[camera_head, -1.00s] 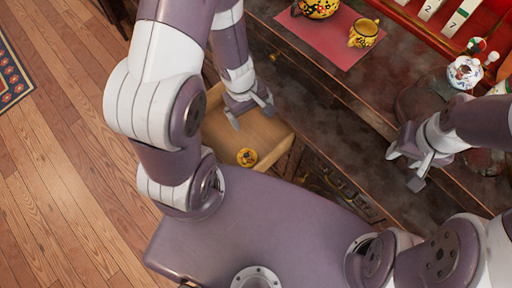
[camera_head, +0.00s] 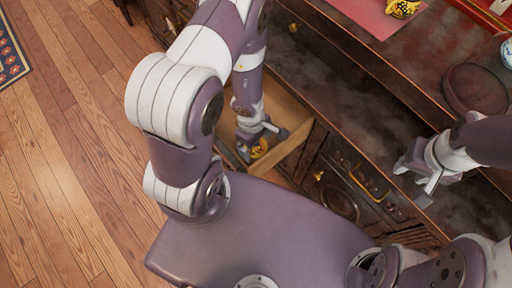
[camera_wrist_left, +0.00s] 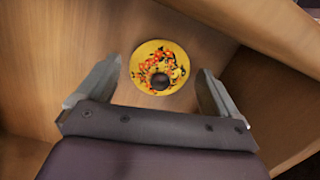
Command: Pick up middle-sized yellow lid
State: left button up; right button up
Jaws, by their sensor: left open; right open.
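The yellow lid (camera_head: 260,148) lies in the open wooden drawer. My left gripper (camera_head: 262,142) is open and reaches down into the drawer at the lid. In the left wrist view the lid shows ahead of and between the spread fingers of my left gripper (camera_wrist_left: 158,88), with a gap on both sides. My right gripper (camera_head: 418,182) is open and empty, over the front of the cabinet at the right.
The drawer (camera_head: 291,150) has walls close around my left gripper; one drawer wall (camera_wrist_left: 275,30) rises at the right in the wrist view. A yellow cup (camera_head: 402,8) stands on a red mat (camera_head: 375,18) on the cabinet top. A dark round plate (camera_head: 476,90) lies at the right.

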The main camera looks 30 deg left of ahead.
pick_arm(q)
jog(key=c, duration=1.2)
jog(key=shift+s, duration=0.1)
jog(key=shift+c, duration=0.2)
jog(key=shift+s, duration=0.1)
